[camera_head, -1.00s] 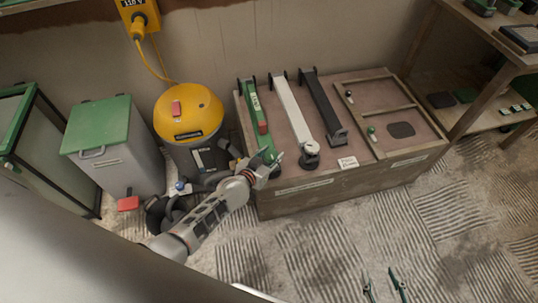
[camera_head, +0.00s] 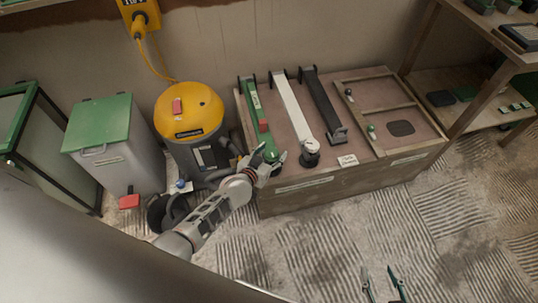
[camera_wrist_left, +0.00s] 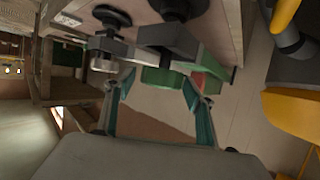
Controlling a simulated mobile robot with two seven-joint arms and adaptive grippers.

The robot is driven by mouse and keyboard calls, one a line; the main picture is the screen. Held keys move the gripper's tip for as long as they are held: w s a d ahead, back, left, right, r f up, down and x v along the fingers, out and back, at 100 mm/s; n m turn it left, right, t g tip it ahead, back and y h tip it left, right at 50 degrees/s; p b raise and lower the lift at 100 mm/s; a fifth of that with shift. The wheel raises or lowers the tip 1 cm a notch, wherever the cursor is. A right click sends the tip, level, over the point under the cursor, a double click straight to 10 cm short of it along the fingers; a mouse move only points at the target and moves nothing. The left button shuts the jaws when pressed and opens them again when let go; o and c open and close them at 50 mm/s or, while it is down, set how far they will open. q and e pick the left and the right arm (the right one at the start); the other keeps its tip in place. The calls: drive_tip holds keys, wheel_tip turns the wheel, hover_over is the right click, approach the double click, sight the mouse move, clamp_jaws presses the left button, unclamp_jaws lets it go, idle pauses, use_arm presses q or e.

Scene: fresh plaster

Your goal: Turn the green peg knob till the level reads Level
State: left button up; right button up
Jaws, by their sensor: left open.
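The green bar (camera_head: 268,142) lies on the left of the low wooden bench, with a white label (camera_head: 256,99) too small to read and a red part (camera_head: 263,125). My left gripper (camera_head: 271,154) is open at the bar's front end and partly hides the knob there. In the left wrist view the green end piece (camera_wrist_left: 162,77) shows between or just beyond the open fingertips of my left gripper (camera_wrist_left: 158,85). I cannot tell whether they touch it. My right gripper (camera_head: 382,272) is open and empty above the floor at the bottom.
A white bar (camera_head: 291,107) and a black bar (camera_head: 322,104) lie beside the green one. A small white card (camera_head: 347,160) sits at the bench's front edge. A yellow-topped vacuum (camera_head: 188,108) and a green-lidded bin (camera_head: 98,125) stand left. The floor in front is clear.

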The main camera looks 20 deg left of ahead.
use_arm(q)
drive_tip(key=v, duration=1.2)
idle(0.4)
